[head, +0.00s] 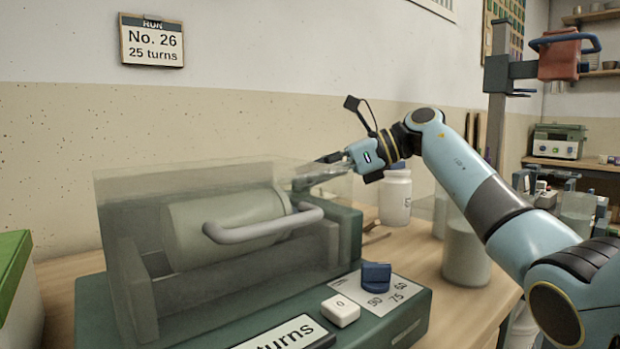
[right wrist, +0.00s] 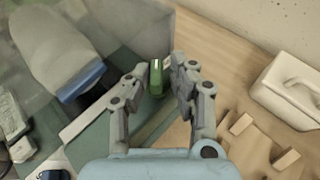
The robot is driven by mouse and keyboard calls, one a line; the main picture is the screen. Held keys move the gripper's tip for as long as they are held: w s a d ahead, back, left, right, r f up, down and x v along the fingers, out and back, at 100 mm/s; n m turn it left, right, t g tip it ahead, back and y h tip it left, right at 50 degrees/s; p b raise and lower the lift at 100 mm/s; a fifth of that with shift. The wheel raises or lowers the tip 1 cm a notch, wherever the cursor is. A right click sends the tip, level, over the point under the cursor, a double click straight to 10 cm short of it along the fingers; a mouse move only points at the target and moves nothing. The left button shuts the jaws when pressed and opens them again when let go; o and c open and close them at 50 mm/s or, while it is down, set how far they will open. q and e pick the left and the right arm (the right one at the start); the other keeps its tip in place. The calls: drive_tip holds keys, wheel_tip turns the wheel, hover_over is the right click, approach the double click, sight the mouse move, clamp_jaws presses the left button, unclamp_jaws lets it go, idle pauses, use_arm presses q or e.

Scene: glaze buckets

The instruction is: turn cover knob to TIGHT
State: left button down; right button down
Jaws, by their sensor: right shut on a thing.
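A machine with a clear cover (head: 130,200) stands on the bench. A pale cylinder (head: 190,235) lies inside it, and a grey handle (head: 262,228) is on the cover's front. My right gripper (head: 322,172) reaches to the back right of the cover. In the right wrist view its fingertips (right wrist: 168,75) are closed on a small green knob (right wrist: 157,80) beside the cover. The knob is hidden in the head view, and I cannot read its setting. My left gripper is not in view.
A blue dial (head: 376,276) with numbers and a white button (head: 340,311) are on the machine's front. A white jar (head: 395,196) and a grey container (head: 466,255) stand to the right, near my arm. A wall sign (head: 152,42) reads No. 26, 25 turns.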

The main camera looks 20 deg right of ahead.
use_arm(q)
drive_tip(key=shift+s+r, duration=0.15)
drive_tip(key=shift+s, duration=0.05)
use_arm(e)
drive_tip(key=shift+s+a+f, duration=0.1)
drive_tip(key=shift+s+f, duration=0.05)
drive_tip(key=shift+s+a+m+t+h+p, duration=0.1)
drive_tip(key=shift+s+m+t+h+p, duration=0.1)
drive_tip(key=shift+m+t+h+p, duration=0.5)
drive_tip(key=shift+s+a+r+m+t+h+p, duration=0.1)
drive_tip(key=shift+r+m+t+h+p, duration=0.15)
drive_tip(key=shift+m+t+p, duration=0.75)
drive_tip(key=m+t+h+p, duration=0.1)
drive_tip(key=p, duration=0.1)
drive_tip(key=m+t+h+p, duration=0.1)
drive_tip(key=m+h+p, duration=0.1)
drive_tip(key=p, duration=0.1)
drive_tip(key=shift+s+a, duration=0.15)
drive_tip(key=shift+f+m+t+h+p, duration=0.3)
drive_tip(key=shift+m+h+p, duration=0.25)
drive_tip(key=shift+p, duration=0.3)
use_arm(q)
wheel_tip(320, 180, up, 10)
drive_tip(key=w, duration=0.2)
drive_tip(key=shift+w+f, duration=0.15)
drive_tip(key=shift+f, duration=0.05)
use_arm(e)
drive_tip(key=shift+f, duration=0.1)
